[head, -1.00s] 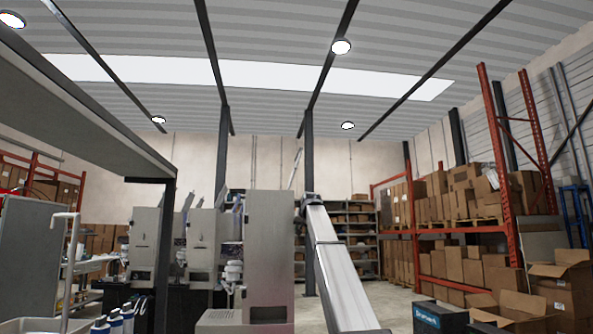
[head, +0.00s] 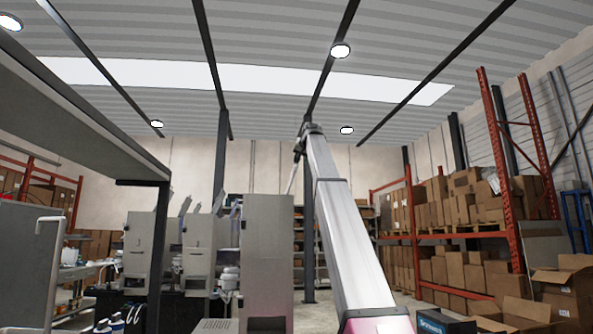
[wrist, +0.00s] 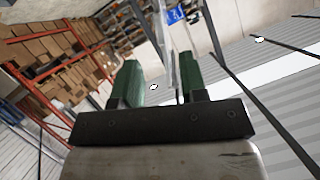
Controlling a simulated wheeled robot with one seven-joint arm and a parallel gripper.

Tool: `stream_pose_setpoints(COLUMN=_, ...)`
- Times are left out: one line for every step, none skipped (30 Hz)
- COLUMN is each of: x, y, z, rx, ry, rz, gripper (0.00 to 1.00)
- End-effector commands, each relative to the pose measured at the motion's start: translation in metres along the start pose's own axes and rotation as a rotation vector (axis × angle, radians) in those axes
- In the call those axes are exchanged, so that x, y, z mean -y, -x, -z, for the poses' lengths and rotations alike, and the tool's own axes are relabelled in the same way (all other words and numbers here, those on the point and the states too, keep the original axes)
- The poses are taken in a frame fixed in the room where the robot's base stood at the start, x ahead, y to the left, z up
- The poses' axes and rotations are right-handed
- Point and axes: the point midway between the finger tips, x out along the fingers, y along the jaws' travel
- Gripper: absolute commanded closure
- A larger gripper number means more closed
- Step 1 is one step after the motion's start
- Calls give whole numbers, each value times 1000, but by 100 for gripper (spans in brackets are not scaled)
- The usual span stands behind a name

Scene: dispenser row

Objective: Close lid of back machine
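Three grey machines stand in a row in the head view: the far-left one (head: 137,245), the middle one (head: 199,240) and the nearest, largest one (head: 267,250). Raised, tilted lid-like panels (head: 187,205) show by the far machines; I cannot tell which panel belongs to which. My gripper (head: 297,150) is high up, above and right of the nearest machine, small and unclear there. In the wrist view its two green fingers (wrist: 163,80) are apart. A clear strip shows between and beyond them; I cannot tell what it is or whether it touches.
An overhead shelf (head: 80,110) juts in from the left. A cart with an upright handle (head: 55,265) stands below it. Orange racks (head: 420,220) with cartons and open boxes (head: 560,290) fill the right. Bottles (head: 110,322) are at the lower left.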

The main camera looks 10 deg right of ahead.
Motion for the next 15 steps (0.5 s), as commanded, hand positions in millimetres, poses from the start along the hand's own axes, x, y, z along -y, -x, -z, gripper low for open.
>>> stream_pose_setpoints(x=0, y=-8, z=1, rx=1, ry=0, rz=0, gripper=61)
stream_pose_setpoints(x=0, y=-13, z=1, rx=1, ry=0, rz=0, gripper=61)
stream_pose_setpoints(x=0, y=-20, z=1, rx=1, ry=0, rz=0, gripper=61)
stream_pose_setpoints(x=0, y=-25, z=1, rx=1, ry=0, rz=0, gripper=61)
stream_pose_setpoints(x=0, y=-31, z=1, rx=1, ry=0, rz=0, gripper=61)
stream_pose_setpoints(x=0, y=-38, z=1, rx=1, ry=0, rz=0, gripper=61)
stream_pose_setpoints(x=0, y=-43, z=1, rx=1, ry=0, rz=0, gripper=61)
stream_pose_setpoints(x=0, y=-49, z=1, rx=2, ry=0, rz=0, gripper=61)
stream_pose_setpoints(x=1, y=-56, z=1, rx=1, ry=1, rz=0, gripper=61)
stream_pose_setpoints(x=1, y=-61, z=1, rx=1, ry=1, rz=0, gripper=61)
stream_pose_setpoints(x=0, y=-67, z=1, rx=1, ry=1, rz=0, gripper=61)
stream_pose_setpoints(x=0, y=-73, z=1, rx=1, ry=0, rz=0, gripper=61)
stream_pose_setpoints(x=0, y=-77, z=1, rx=1, ry=0, rz=0, gripper=61)
stream_pose_setpoints(x=0, y=-80, z=0, rx=1, ry=0, rz=0, gripper=61)
stream_pose_setpoints(x=0, y=-84, z=0, rx=1, ry=1, rz=0, gripper=61)
